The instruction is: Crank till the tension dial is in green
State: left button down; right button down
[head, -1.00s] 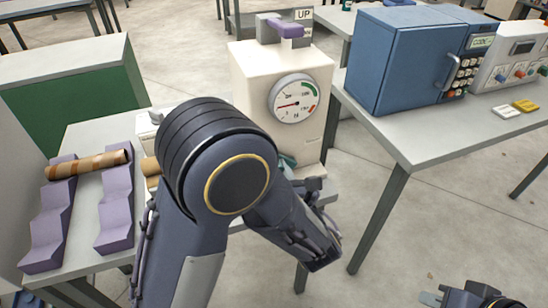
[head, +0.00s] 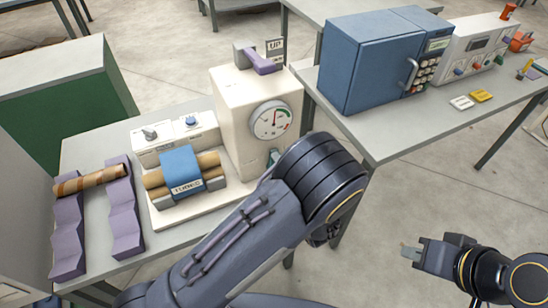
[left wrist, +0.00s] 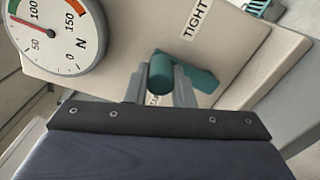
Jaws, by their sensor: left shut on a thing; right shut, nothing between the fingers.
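The cream winder box (head: 240,108) bears the round tension dial (head: 271,121), with a green arc at upper right and an orange arc beyond it. In the head view its red needle points about upward, seemingly just short of the green. The dial (left wrist: 55,35) is cut off in the left wrist view. The teal crank (left wrist: 188,75) shows there beside a "TIGHT" label. My left gripper (left wrist: 160,74) is shut on the crank's round knob; my arm hides it in the head view. My right gripper (head: 410,253) is shut and empty, away from the winder.
A roll with a blue band (head: 181,166) lies left of the winder box. A brown tube (head: 90,180) rests on purple cradles (head: 124,215). A purple lever (head: 262,62) tops the box by an "UP" sign. A blue cabinet (head: 370,60) stands on the right table.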

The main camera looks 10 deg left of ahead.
pick_arm(q)
jog(key=shift+w+d+m+p, duration=0.35)
jog(key=shift+d+m+p, duration=0.3)
jog(key=shift+m, duration=0.45)
jog(key=shift+w+d+f+m+p, duration=0.3)
jog(key=shift+m+p, duration=0.1)
jog(key=shift+m, duration=0.4)
pick_arm(e)
jog(key=shift+r, duration=1.4)
pick_arm(q)
jog(key=c, duration=1.2)
grip_release()
jog(key=shift+c, duration=0.2)
jog(key=b+v, duration=0.1)
jog(key=v, duration=0.7)
jog(key=shift+b, duration=0.4)
pick_arm(e)
jog(key=shift+f, duration=0.9)
pick_arm(q)
jog(key=shift+w+a, duration=0.1)
